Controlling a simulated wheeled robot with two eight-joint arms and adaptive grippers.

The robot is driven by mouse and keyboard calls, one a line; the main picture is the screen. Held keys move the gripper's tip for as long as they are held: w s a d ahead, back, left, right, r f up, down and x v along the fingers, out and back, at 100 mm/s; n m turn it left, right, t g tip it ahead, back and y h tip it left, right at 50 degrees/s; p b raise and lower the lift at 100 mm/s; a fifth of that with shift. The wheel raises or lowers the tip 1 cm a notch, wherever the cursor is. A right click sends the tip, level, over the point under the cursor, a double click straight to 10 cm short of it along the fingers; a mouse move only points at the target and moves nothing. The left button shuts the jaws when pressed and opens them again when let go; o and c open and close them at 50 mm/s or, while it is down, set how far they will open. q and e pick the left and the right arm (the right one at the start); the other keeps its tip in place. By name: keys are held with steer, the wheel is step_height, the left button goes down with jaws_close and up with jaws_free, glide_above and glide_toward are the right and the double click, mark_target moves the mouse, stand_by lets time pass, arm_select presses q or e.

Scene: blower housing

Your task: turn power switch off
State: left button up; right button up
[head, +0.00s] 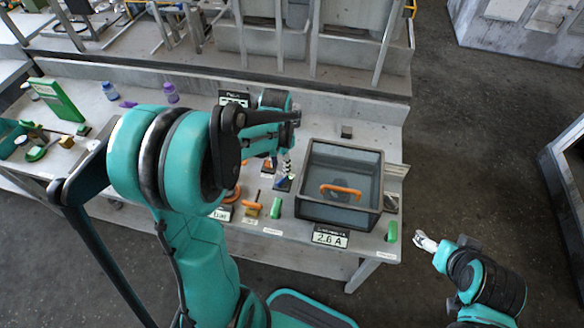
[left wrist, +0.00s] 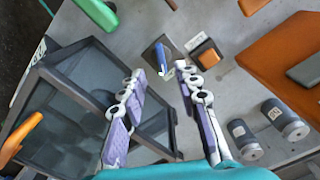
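A small switch with a blue lever on a dark square base (left wrist: 160,62) lies ahead of my left fingers in the left wrist view. It also shows as a small blue and dark piece (head: 283,185) in the head view, left of the housing. My left gripper (left wrist: 168,80) is open, with its fingers apart above the table and nothing seen between them. In the head view the left gripper (head: 287,166) is small, just above the switch. I cannot tell whether it touches the lever. My right gripper (head: 425,242) is off the table's right edge, away from the switch; its finger opening is unclear.
The grey open-topped housing (head: 312,208) with an orange handle (head: 341,192) stands right of the switch. A "2.6 A" display (head: 329,238) is at its front. Green blocks (head: 276,207) and an orange-handled valve (head: 252,208) are near. An orange-topped button (left wrist: 207,53) sits beside the switch.

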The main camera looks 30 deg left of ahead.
mark_target(281, 180)
arm_select(q)
steer(key=shift+w+f, duration=0.1)
steer(key=shift+f, duration=0.2)
step_height(281, 180, down, 8)
steer(key=b, duration=0.3)
steer(key=shift+r, duration=0.25)
jaws_close()
